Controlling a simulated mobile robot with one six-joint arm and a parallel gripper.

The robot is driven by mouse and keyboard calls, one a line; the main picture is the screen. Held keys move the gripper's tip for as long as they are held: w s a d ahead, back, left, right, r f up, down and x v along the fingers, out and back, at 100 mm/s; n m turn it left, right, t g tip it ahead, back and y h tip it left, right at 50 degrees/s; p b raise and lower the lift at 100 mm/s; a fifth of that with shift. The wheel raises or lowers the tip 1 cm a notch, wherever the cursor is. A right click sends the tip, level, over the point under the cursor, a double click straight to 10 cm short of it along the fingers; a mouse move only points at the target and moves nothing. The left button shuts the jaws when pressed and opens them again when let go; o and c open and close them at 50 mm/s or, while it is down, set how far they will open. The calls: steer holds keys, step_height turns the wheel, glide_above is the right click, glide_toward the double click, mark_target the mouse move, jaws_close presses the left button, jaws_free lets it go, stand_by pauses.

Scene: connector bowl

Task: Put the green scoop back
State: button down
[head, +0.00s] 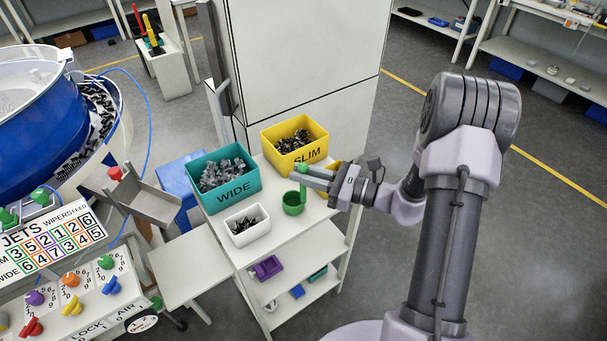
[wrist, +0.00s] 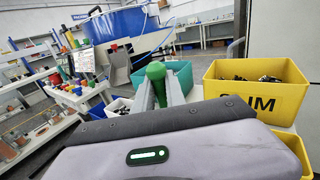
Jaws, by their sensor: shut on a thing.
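The green scoop (head: 293,204) has a round cup with an upright handle. My gripper (head: 303,178) is shut on its handle, with the cup hanging below the fingers over the top of the white cart (head: 280,240). I cannot tell whether the cup touches the cart top. In the wrist view the green handle's rounded top (wrist: 155,71) shows between my grey fingers (wrist: 160,95); the cup is hidden there. The teal WIDE bin (head: 233,191) and yellow SLIM bin (head: 297,158) hold metal connectors and stand behind the scoop.
A small white bin (head: 247,226) with dark parts stands left of the scoop. A purple bin (head: 268,267) sits on the cart's lower shelf. A tall white cabinet (head: 300,60) rises behind. The cart top in front of the scoop is clear.

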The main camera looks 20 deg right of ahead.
steer(key=c, duration=1.4)
jaws_free()
steer(key=shift+s+d+r+p, duration=0.1)
steer(key=shift+d+r+p, duration=0.1)
steer(key=shift+p, duration=0.1)
steer(key=p+v, duration=0.3)
steer(key=v, duration=0.8)
steer(key=s+a+r+n+g+h, duration=0.1)
steer(key=s+a+r+n+g, duration=0.35)
steer(key=a+n, duration=0.2)
steer(key=s+a+r+n+g+h, duration=0.2)
steer(key=s+a+r+n+g, duration=0.1)
steer(key=a+r+n+g, duration=0.25)
steer(key=s+a+r+n+t+h, duration=0.1)
steer(key=s+r+n+h, duration=0.1)
steer(key=s+n+h, duration=0.1)
steer(key=s+r+n+t+h, duration=0.2)
steer(key=s+n+h, duration=0.1)
steer(key=s+a+r+n+t+h, duration=0.1)
steer(key=s+r+n+h, duration=0.1)
steer(key=s+n+h, duration=0.1)
steer(key=shift+s+a+r, duration=0.25)
steer(key=shift+s+a, duration=0.05)
steer(key=shift+a, duration=0.05)
